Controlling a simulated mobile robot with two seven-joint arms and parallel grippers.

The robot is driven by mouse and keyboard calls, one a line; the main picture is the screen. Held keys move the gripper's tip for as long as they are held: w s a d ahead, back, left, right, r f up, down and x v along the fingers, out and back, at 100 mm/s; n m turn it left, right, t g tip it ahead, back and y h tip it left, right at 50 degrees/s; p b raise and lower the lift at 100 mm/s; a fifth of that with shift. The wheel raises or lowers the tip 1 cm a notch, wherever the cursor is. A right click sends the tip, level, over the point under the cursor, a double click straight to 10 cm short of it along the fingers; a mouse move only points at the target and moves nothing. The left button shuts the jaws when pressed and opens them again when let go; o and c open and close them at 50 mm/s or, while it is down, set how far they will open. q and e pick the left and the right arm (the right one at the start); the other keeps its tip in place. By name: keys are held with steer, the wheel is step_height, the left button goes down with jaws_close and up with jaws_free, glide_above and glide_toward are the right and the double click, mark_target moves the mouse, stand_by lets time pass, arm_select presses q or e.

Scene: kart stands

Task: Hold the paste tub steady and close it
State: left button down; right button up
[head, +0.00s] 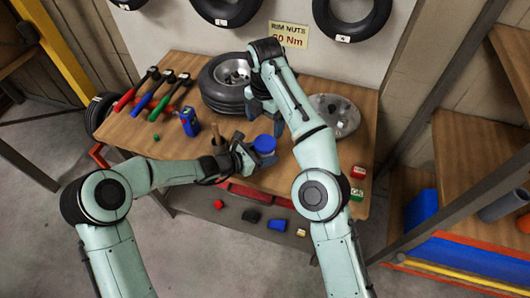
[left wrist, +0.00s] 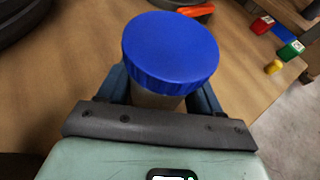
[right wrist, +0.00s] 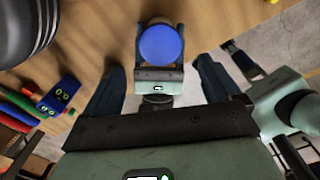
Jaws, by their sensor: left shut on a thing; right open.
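The paste tub (left wrist: 155,97) is a pale container with a ribbed blue lid (left wrist: 170,48) on top. The lid also shows in the head view (head: 265,144) and the right wrist view (right wrist: 161,45). I cannot tell how tightly it sits. My left gripper (head: 246,152) is shut around the tub's body below the lid, at the front part of the workbench. My right gripper (head: 265,113) is open and empty, above and behind the tub. In the right wrist view the lid appears beyond and between its fingertips, apart from them.
The wooden workbench (head: 165,75) holds a tyre (head: 213,97), a metal disc (head: 345,103), several colored-handled tools (head: 160,97), a blue device (head: 189,122) and an upright brown handle (head: 216,139). Red and green blocks (head: 356,194) lie at the right front. A shelf unit (head: 470,150) stands right.

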mark_target(265, 142)
stand_by(0.4)
steer(key=shift+f, duration=4)
